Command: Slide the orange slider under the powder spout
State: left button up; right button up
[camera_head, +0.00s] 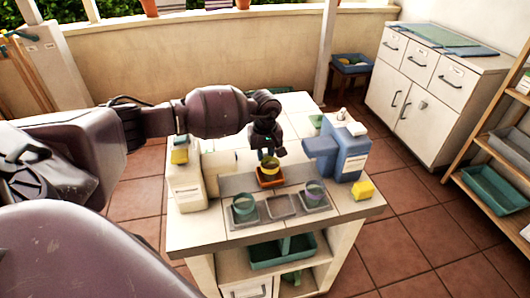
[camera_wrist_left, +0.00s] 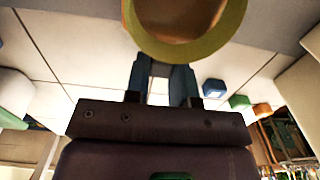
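The orange slider (camera_head: 271,182) sits on the grey strip in the middle of the tiled counter. A cup with a yellow rim (camera_head: 270,164) stands on it; its rim also shows large at the top of the left wrist view (camera_wrist_left: 188,52). A blue machine (camera_head: 350,155) stands to the right, with an arm-like overhang (camera_head: 318,146) pointing left; I take this as the powder spout. My left gripper (camera_head: 268,150) is right at the cup, above the slider. Its fingers show a gap between them (camera_wrist_left: 163,75). Whether they touch the cup is unclear. My right gripper is out of view.
A cream machine (camera_head: 187,188) stands left on the counter. Front trays hold a green cup (camera_head: 244,207) and a purple-banded cup (camera_head: 314,192), with an empty grey tray (camera_head: 281,206) between them. A yellow block (camera_head: 362,189) sits at the right edge.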

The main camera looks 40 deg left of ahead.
pick_arm(q)
grip_shut()
jog(key=shift+s+a+p, duration=0.25)
jog(key=shift+s+a, duration=1)
jog(key=shift+s, duration=0.25)
jog(key=shift+s+a+p, duration=0.25)
jog(key=shift+s+a, duration=1)
jog(key=shift+s, duration=0.2)
jog(key=o, duration=0.8)
grip_release()
notch_tip(320, 180, up, 11)
jog(key=shift+p, duration=0.3)
jog(key=shift+f, duration=0.1)
